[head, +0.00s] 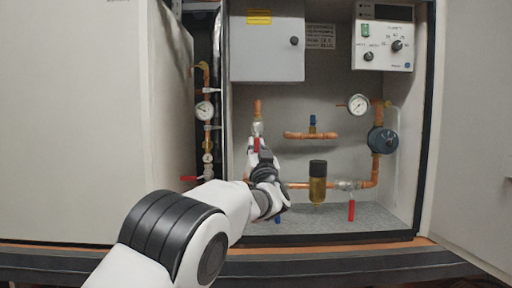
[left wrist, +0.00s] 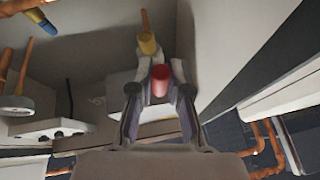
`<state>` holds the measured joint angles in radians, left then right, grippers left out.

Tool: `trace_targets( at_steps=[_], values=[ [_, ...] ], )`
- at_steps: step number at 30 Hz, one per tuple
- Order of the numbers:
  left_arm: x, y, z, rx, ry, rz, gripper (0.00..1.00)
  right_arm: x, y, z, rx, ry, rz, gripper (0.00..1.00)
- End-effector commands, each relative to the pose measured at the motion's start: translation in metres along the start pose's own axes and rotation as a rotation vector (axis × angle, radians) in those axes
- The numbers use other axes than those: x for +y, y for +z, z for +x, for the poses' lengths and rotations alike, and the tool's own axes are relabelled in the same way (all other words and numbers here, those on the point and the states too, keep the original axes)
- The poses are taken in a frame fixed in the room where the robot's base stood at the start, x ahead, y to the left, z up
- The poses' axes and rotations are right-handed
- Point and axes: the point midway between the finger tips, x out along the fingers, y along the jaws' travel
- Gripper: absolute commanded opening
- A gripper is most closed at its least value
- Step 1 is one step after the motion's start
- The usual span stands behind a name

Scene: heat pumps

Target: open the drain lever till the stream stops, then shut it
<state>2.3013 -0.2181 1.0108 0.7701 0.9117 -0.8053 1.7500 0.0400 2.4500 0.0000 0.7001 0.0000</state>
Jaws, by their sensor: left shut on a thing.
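In the head view my left gripper (head: 257,151) reaches into the open cabinet and is shut on a red lever (head: 257,144). The lever hangs down from a valve on a short copper pipe stub (head: 258,107) at the left of the bay. In the left wrist view the red lever (left wrist: 160,80) sits between the two fingers (left wrist: 157,90), with the brass-coloured valve body (left wrist: 147,43) just beyond it. My wrist hides the area below the valve, and I see no stream of water. My right gripper is not in view.
Another red lever (head: 351,210) hangs below the pipe at the lower right. A brass filter with a black cap (head: 318,183) stands beside it. A grey box (head: 267,47) is above, a round gauge (head: 358,104) and blue pump (head: 382,139) to the right. The grey floor (head: 350,222) is mostly clear.

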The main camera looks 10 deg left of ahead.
Motion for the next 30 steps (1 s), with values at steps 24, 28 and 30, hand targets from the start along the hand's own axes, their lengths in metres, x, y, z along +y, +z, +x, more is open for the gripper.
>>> trace_targets(
  at_steps=[24,28,30],
  values=[
    [-0.009,-0.069,0.034,0.007,-0.002,-0.003,0.42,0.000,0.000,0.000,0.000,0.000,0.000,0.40],
    [-0.011,-0.085,0.043,0.003,-0.001,-0.001,0.42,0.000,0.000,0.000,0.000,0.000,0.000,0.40],
    [-0.012,-0.089,0.045,0.003,-0.001,0.000,0.42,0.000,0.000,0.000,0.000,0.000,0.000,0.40]
  ],
)
